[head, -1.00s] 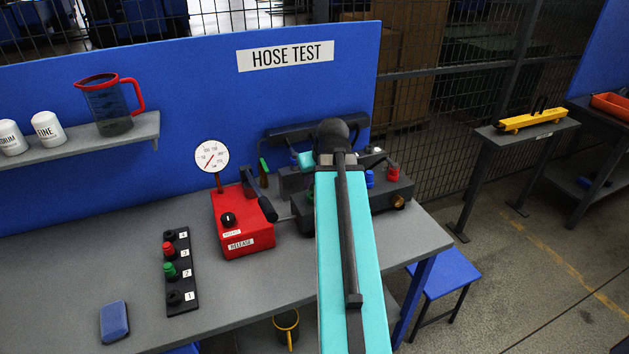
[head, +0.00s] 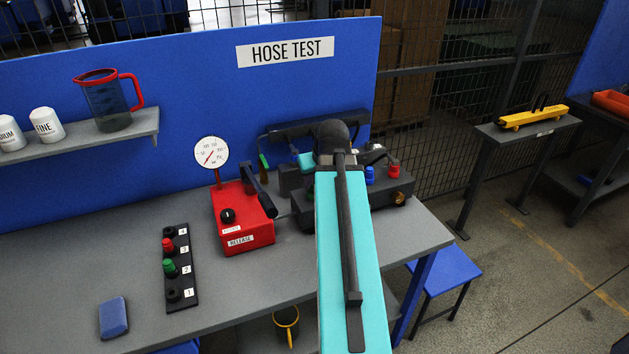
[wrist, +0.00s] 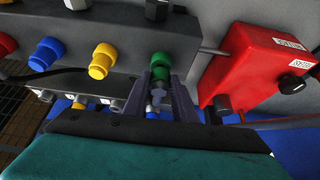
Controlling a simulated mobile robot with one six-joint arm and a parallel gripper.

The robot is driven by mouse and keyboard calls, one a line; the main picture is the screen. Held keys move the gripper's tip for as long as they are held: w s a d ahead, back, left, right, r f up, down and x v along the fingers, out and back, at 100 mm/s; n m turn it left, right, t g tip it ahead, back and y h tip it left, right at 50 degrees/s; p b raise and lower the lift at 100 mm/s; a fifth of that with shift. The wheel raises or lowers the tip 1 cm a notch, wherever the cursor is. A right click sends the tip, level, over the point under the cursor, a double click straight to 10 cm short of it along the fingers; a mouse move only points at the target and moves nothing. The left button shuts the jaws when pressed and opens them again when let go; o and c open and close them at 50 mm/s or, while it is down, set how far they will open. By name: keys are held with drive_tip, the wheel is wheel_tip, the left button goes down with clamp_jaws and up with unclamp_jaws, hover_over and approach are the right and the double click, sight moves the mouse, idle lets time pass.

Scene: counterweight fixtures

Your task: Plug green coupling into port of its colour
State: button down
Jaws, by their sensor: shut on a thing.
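The port block (head: 400,187) stands at the back right of the bench, partly hidden by my arm in the head view. In the wrist view its front (wrist: 205,30) carries red, blue, yellow and green fittings in a row. My gripper (wrist: 160,88) is in line with the green port (wrist: 160,66), its jaws close in front of it. The jaws are shut on a small pale metallic coupling (wrist: 157,98), mostly hidden between them. I cannot tell whether it touches or sits in the port. In the head view my arm hides the gripper.
The red pump box (head: 243,218) with a gauge (head: 211,153) and black lever stands close left of the block. A black numbered strip (head: 180,265) with red and green caps and a blue pad (head: 113,318) lie at the front left. The bench middle is clear.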

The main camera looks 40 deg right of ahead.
drive_tip(key=shift+f, duration=0.65)
idle(0.8)
drive_tip(key=shift+f+b, duration=0.25)
drive_tip(key=shift+b, duration=0.05)
idle(0.3)
drive_tip(key=c, duration=1.4)
unclamp_jaws()
drive_tip(key=shift+s, duration=0.1)
drive_tip(key=shift+r, duration=0.1)
drive_tip(key=shift+p+v, duration=0.95)
drive_tip(key=shift+v, duration=0.3)
drive_tip(key=shift+b+v, duration=1.4)
drive_tip(key=shift+v, duration=2.3)
